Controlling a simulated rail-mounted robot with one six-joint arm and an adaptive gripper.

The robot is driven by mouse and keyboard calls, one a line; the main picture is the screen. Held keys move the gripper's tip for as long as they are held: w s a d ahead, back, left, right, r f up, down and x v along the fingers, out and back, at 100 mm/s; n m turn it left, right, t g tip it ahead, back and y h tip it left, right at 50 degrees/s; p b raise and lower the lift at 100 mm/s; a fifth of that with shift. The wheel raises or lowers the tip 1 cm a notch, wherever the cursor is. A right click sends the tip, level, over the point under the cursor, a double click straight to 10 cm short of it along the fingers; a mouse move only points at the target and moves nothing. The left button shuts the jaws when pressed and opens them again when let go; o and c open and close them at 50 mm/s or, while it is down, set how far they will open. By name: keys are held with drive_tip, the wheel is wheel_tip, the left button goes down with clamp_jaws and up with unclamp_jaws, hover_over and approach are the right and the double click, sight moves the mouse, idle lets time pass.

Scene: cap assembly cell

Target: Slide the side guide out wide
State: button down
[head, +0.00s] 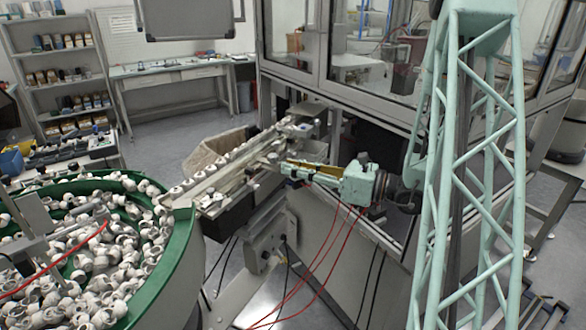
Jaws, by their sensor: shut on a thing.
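My gripper (284,166), at the end of my pale green arm, points left and sits at the near side of the feed track (208,190). It is shut on a part at the track's side, which I take to be the side guide (258,168). The fingertips hide most of the gripped spot, and the guide is small here. A row of white caps (213,165) lies along the track, running from the green bowl up toward the machine.
A green-rimmed bowl (181,238) full of white caps stands at the left. The glass-walled machine frame (345,100) rises behind my gripper. A beige bin (212,149) sits behind the track. Red and black cables (318,270) hang below my gripper.

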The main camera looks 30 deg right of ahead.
drive_tip(key=shift+v, duration=1)
drive_tip(key=shift+s+a, duration=0.1)
drive_tip(key=c, duration=2.6)
unclamp_jaws()
drive_tip(key=shift+o, duration=0.2)
drive_tip(key=shift+s, duration=0.15)
drive_tip(key=v, duration=1.1)
drive_tip(key=shift+s+d, duration=0.25)
drive_tip(key=shift+d, duration=0.1)
